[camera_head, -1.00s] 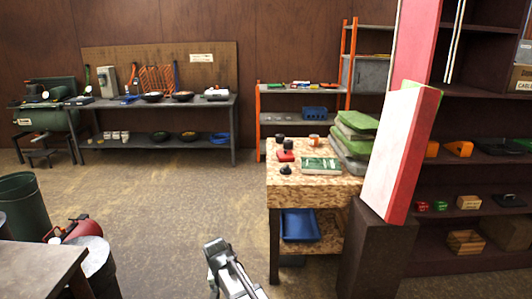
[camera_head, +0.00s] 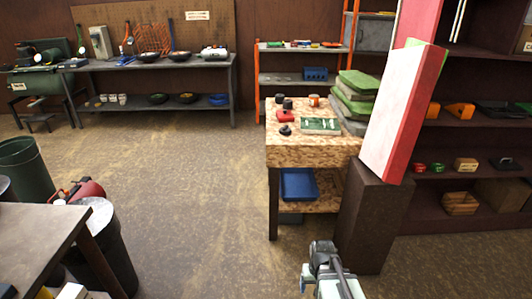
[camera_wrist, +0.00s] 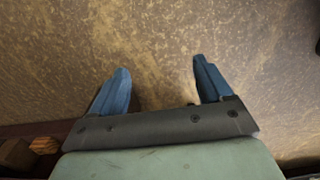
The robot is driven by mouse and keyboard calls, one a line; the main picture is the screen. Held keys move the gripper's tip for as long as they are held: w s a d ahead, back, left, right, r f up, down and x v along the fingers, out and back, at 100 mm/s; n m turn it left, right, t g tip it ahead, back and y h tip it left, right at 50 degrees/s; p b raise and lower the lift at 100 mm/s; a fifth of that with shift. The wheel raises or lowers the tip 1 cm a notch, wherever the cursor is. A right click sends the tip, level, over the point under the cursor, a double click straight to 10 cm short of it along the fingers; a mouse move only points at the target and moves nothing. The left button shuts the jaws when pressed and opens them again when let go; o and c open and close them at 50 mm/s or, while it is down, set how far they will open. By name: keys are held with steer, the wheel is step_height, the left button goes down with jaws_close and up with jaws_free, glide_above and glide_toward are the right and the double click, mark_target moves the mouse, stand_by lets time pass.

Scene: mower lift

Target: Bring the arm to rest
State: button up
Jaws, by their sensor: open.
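My gripper is at the bottom of the head view, right of centre, where part of my arm's end shows low in front of a dark brown pedestal. In the wrist view my gripper (camera_wrist: 160,85) has its two blue fingers wide apart. Nothing is between them, only the brown, speckled floor (camera_wrist: 160,40) beyond.
A speckled workbench (camera_head: 300,153) with green folded cloths (camera_head: 356,95) stands ahead. A dark pedestal (camera_head: 372,220) bearing a red and white board (camera_head: 400,115) stands close on the right, before shelving. A grey table (camera_head: 35,235) and bins are at left. Open floor (camera_head: 190,190) lies between.

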steer(key=s+f+g, duration=0.3)
steer(key=s+f, duration=0.7)
steer(key=s, duration=0.5)
steer(key=s+f+g, duration=0.3)
steer(key=s+f, duration=0.7)
steer(key=s, duration=0.5)
steer(key=shift+f+g, duration=0.3)
steer(key=shift+g, duration=0.1)
